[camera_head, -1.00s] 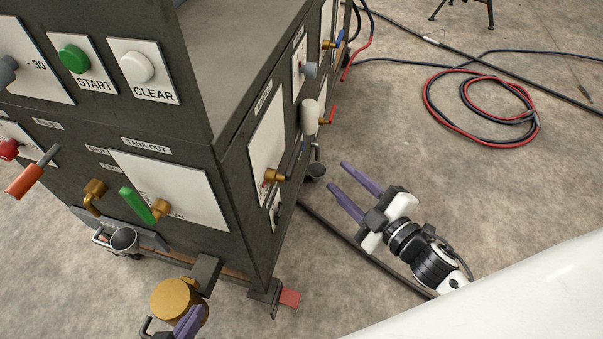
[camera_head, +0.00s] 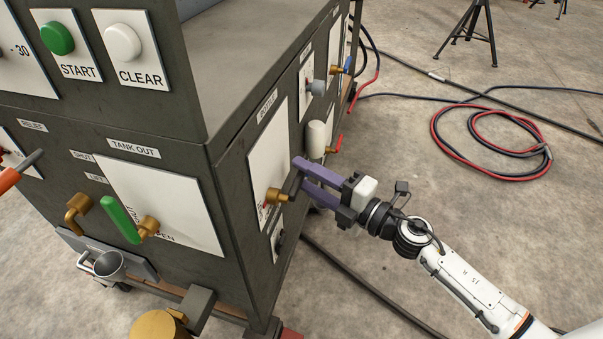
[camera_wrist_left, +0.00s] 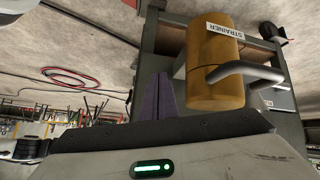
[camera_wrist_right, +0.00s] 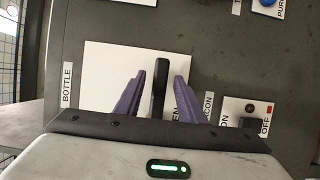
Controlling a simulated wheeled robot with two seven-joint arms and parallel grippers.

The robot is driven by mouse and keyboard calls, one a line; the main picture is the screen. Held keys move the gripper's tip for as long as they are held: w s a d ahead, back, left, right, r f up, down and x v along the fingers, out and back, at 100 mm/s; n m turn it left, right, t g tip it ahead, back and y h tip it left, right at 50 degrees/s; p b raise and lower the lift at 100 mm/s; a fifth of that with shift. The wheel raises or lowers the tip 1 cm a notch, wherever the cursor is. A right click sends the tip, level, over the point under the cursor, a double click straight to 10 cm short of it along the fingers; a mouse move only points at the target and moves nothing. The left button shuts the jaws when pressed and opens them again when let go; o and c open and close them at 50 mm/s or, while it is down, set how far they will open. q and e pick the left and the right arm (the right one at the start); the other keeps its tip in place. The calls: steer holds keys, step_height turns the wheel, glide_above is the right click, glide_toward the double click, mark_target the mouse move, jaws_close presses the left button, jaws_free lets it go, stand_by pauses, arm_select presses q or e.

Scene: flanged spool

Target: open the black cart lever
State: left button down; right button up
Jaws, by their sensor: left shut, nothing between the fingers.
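The black lever (camera_head: 292,183) sits on a brass valve stem (camera_head: 277,197) over the white BOTTLE plate on the cart's right side panel. In the right wrist view the black lever (camera_wrist_right: 160,88) stands upright in the picture between the two purple fingers, with a gap on each side. My right gripper (camera_head: 299,171) is open at the lever. In the left wrist view my left gripper (camera_wrist_left: 156,98) is shut and empty, close beside the brass STRAINER cylinder (camera_wrist_left: 212,65). I cannot tell whether it touches the cylinder.
A green lever (camera_head: 120,219) is on the front TANK OUT plate. A coiled red and black hose (camera_head: 490,145) lies on the open floor at right.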

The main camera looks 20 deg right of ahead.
steer(key=shift+w+a, duration=0.4)
steer(key=shift+w, duration=0.15)
jaws_close()
